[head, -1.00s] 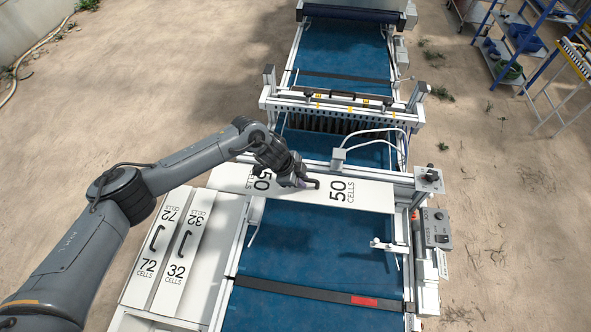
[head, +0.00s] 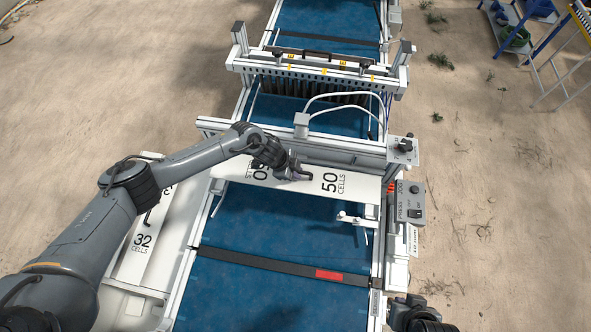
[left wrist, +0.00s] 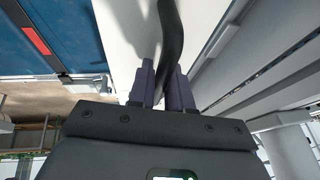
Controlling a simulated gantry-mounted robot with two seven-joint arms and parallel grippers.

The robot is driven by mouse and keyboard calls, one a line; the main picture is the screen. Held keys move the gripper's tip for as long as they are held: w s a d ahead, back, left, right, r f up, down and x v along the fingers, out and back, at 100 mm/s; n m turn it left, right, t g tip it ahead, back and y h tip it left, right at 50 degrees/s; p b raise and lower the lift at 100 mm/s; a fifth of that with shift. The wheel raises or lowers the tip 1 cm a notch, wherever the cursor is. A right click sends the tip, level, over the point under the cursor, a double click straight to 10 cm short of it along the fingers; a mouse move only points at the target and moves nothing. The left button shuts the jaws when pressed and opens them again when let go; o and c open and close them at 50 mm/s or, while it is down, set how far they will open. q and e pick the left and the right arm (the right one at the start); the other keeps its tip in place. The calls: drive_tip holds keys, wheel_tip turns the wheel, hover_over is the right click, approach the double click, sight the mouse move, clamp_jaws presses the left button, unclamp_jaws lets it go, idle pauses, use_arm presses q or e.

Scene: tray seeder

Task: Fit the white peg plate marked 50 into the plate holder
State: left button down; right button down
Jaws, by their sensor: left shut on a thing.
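The white plate marked 50 (head: 360,187) lies across the blue belt, tight along the front of the white cross rail (head: 345,150), which looks like the plate holder. I cannot tell whether it sits in it. My left gripper (head: 298,175) is shut on the plate's black handle, which hides part of the marking. In the left wrist view the fingers (left wrist: 162,85) close around the black handle (left wrist: 172,35), with the white plate (left wrist: 125,35) below. A dark part of my right arm (head: 415,315) shows at the bottom edge; its fingers cannot be made out.
A plate marked 32 (head: 146,232) lies on the white side table at left, partly behind my arm. A control box (head: 411,203) stands at the right end of the plate. A small white bracket (head: 352,217) stands just in front.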

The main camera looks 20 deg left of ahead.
use_arm(q)
drive_tip(key=shift+f+b, duration=2.2)
drive_tip(key=shift+f, duration=0.25)
drive_tip(key=shift+d+f+b, duration=0.1)
drive_tip(key=shift+f+b, duration=0.95)
drive_tip(key=shift+f, duration=0.5)
drive_tip(key=shift+f, duration=0.25)
drive_tip(key=shift+f+b, duration=0.2)
drive_tip(key=shift+b, duration=0.15)
